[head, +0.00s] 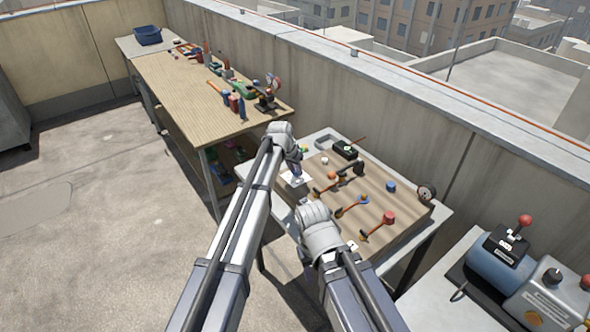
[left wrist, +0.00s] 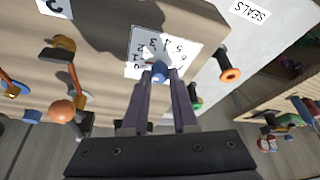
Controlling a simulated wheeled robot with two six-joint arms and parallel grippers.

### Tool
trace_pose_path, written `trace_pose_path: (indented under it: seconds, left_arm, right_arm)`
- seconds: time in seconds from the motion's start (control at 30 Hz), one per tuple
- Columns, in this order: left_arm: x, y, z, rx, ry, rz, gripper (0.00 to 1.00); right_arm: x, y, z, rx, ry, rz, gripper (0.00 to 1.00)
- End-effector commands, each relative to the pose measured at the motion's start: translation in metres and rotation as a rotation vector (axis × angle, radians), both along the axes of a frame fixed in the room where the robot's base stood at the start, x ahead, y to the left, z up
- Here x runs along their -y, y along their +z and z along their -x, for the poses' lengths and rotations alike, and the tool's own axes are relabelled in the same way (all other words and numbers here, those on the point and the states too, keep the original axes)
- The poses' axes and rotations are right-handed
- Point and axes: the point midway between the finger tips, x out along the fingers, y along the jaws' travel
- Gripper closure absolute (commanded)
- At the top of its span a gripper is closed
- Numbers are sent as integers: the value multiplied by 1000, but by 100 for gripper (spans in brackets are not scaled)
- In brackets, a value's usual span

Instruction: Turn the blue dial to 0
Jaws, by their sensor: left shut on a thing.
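The blue dial (left wrist: 158,72) sits at the middle of a white numbered card (left wrist: 185,52) on a wooden board. My left gripper (left wrist: 160,78) is shut on the dial, with a finger on each side of it. The card's digits look upside down in the left wrist view, and part of the scale is covered by the fingers. I cannot read where the dial points. In the head view the card (head: 291,181) shows beside my left gripper (head: 297,172), and the dial is hidden there. My right arm ends over the board's near edge; its fingers are hidden.
The board (head: 345,222) also carries orange levers (head: 352,205), a red knob (head: 389,217), a blue knob (head: 391,187) and a black box (head: 345,149). A long bench (head: 190,95) with tools stands to the left. Grey machinery (head: 545,300) stands at the right.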

Motion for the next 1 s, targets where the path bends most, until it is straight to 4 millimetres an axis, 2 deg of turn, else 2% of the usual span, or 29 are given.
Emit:
trace_pose_path:
  seconds: [0.3,0.5,1.0]
  left_arm:
    - [2,0,1,-1,237,0,100]
    - [2,0,1,-1,334,0,100]
    - [3,0,1,-2,409,0,100]
  right_arm:
    - [0,0,0,0,0,0,50]
    - [0,0,0,0,0,0,50]
    - [0,0,0,0,0,0,50]
